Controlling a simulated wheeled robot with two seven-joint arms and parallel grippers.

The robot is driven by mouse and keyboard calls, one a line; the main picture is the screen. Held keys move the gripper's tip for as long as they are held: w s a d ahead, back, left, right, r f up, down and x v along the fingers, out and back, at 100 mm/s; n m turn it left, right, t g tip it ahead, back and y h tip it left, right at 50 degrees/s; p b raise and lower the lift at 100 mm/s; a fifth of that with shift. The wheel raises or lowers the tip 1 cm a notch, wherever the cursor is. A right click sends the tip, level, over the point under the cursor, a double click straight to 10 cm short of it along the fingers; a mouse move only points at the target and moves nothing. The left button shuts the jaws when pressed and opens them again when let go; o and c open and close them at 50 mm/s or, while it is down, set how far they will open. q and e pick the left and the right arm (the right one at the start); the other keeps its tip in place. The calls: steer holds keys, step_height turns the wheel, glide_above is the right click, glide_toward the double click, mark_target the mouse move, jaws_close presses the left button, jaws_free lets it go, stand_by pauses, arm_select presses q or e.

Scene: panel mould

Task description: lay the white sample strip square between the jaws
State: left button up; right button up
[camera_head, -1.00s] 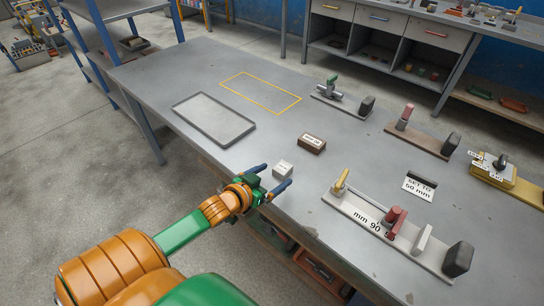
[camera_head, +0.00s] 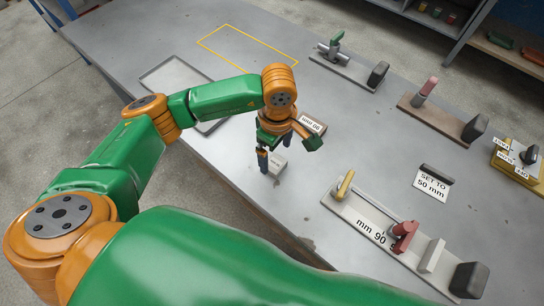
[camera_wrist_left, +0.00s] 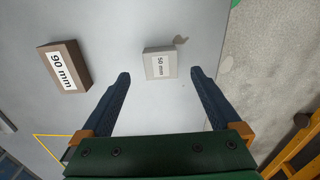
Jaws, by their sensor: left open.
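No loose piece is plainly a white sample strip. A small white block (camera_head: 278,162) marked 50 mm lies on the table; it also shows in the left wrist view (camera_wrist_left: 160,68). My left gripper (camera_head: 270,170) is open, pointing down over this block. In the left wrist view the block lies ahead, between the lines of the two dark blue fingers (camera_wrist_left: 160,77), not gripped. The long grey fixture (camera_head: 358,212), marked 90 mm, carries a yellow handle, a red clamp (camera_head: 404,235), an upright white plate (camera_head: 432,255) and a black block. My right gripper is not seen.
A brown 90 mm block (camera_head: 312,124) lies just beyond the gripper. A card (camera_head: 432,184) reads SET TO 50 mm. Two more fixtures, one with a green handle (camera_head: 337,37), one with a red handle (camera_head: 428,86), stand behind. A grey tray (camera_head: 152,76) and a yellow-outlined area are at back left.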

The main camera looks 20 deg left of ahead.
mark_target(275, 163)
arm_select(q)
step_height(275, 163, down, 4)
steer(key=shift+a+f+p, duration=0.15)
steer(key=shift+f+p, duration=0.05)
steer(key=shift+p, duration=0.1)
steer(key=shift+r, duration=0.1)
jaws_close()
